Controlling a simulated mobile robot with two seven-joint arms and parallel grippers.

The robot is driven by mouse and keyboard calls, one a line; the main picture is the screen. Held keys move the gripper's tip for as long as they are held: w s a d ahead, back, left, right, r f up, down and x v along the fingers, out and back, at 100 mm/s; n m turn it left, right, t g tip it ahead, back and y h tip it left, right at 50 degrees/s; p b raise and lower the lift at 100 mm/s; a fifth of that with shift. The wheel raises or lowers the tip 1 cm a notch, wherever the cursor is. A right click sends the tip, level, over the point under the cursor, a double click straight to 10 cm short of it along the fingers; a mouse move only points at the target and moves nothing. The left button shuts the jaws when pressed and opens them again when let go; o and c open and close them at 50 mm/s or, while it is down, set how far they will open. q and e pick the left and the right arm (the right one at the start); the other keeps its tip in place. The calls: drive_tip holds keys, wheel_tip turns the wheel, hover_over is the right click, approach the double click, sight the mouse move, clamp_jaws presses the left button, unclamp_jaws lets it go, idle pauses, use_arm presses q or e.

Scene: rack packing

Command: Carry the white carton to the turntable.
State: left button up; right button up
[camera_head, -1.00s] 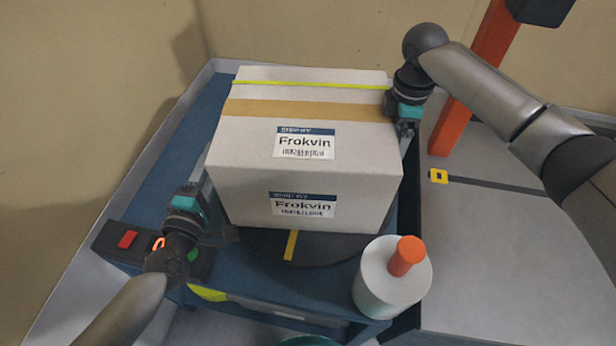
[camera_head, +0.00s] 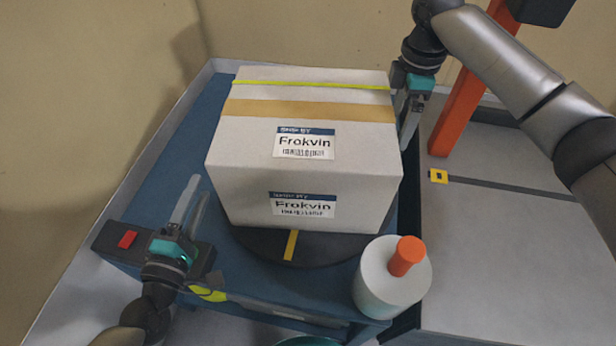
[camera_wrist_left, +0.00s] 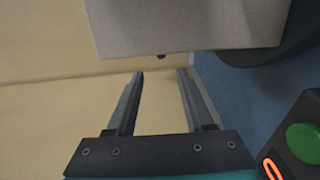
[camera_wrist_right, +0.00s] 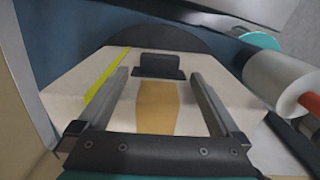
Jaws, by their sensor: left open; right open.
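The white carton (camera_head: 240,165) stands upright on the dark round turntable (camera_head: 265,245), whose front edge with a yellow mark shows below it. The carton has brown tape, a yellow-green strap and "Frokvin" labels. My left gripper (camera_head: 188,190) is open and empty, to the left of the carton and apart from it. In the left wrist view the carton (camera_wrist_left: 190,25) is beyond the fingers (camera_wrist_left: 160,75). My right gripper (camera_head: 410,115) is open beside the carton's right back edge. In the right wrist view the carton (camera_wrist_right: 205,110) lies beyond the open fingers (camera_wrist_right: 158,75).
A white cylinder with an orange top (camera_head: 385,285) stands at the turntable's front right. A control box with a red button (camera_head: 127,239) is at the left front. A grey surface (camera_head: 500,260) lies to the right, and an orange post (camera_head: 460,95) rises behind it.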

wheel_tip(320, 180, up, 6)
drive_tip(key=shift+r, duration=0.1)
idle(0.6)
